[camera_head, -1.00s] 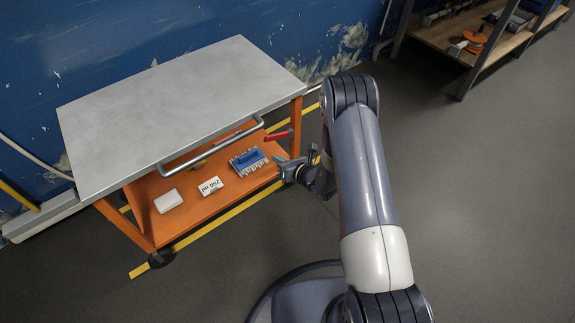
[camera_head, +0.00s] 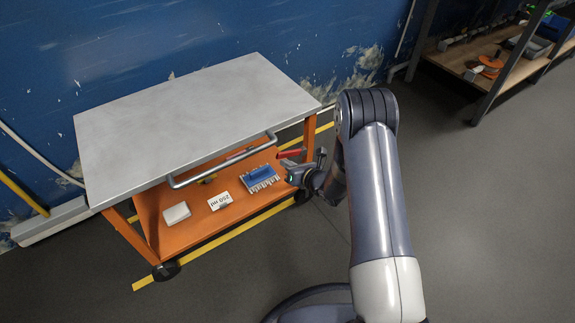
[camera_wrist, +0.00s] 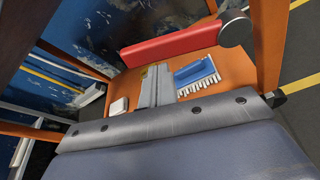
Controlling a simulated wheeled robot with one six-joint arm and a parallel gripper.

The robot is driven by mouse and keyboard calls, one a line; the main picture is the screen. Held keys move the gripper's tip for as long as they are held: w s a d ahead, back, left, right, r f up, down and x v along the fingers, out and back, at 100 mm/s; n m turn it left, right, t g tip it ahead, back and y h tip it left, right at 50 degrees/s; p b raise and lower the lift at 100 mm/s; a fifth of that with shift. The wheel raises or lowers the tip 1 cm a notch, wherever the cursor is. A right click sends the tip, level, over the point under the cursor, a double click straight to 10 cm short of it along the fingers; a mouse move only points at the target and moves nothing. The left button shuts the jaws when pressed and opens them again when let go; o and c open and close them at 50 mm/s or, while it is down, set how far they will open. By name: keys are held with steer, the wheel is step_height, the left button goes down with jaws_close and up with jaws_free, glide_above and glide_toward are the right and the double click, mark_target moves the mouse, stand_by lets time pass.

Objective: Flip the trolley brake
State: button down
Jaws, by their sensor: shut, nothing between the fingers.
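The trolley (camera_head: 195,120) has a grey top and an orange frame. Its brake looks to be the red lever (camera_head: 289,154) at the trolley's right end, below the top. In the wrist view the red lever (camera_wrist: 165,45) lies across the upper middle, with a round grey pivot (camera_wrist: 236,31) at its right end. My gripper (camera_head: 292,177) is beside the trolley's right end, just below the lever in the head view. In the wrist view my gripper (camera_wrist: 155,80) is shut and empty, its fingers pointing toward the lever. I cannot tell whether they touch it.
A grey handle bar (camera_head: 222,165) runs along the front. A shelf unit (camera_head: 455,62) stands at the back right. Floor at right is clear.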

mark_target(294, 152)
steer(key=shift+w+d+r+m+y, duration=0.1)
steer(key=shift+r+m+y, duration=0.2)
steer(key=shift+r+m, duration=0.2)
steer(key=shift+w+d+r+m+p, duration=0.1)
steer(key=shift+d+r+m+p, duration=0.05)
steer(key=shift+r+m+p, duration=0.4)
steer(key=r+m+y, duration=0.1)
steer(key=w+d+r+m+y+p, duration=0.1)
steer(key=m, duration=0.1)
steer(key=shift+d+r+g, duration=0.2)
steer(key=shift+r+g, duration=0.1)
steer(key=shift+r, duration=0.05)
steer(key=shift+w+d+r+m+y+p, duration=0.15)
steer(key=shift+w+d+r+m+y, duration=0.3)
steer(key=shift+m, duration=0.45)
steer(key=shift+w+d+r+m+y+p, duration=0.1)
steer(key=shift+w+d+r+m+y, duration=0.2)
steer(key=shift+d+m, duration=0.55)
steer(key=shift+w+d+r+m+y+p, duration=0.15)
steer(key=shift+w+d+r+m+y, duration=0.25)
steer(key=shift+m, duration=0.6)
steer(key=shift+d, duration=0.1)
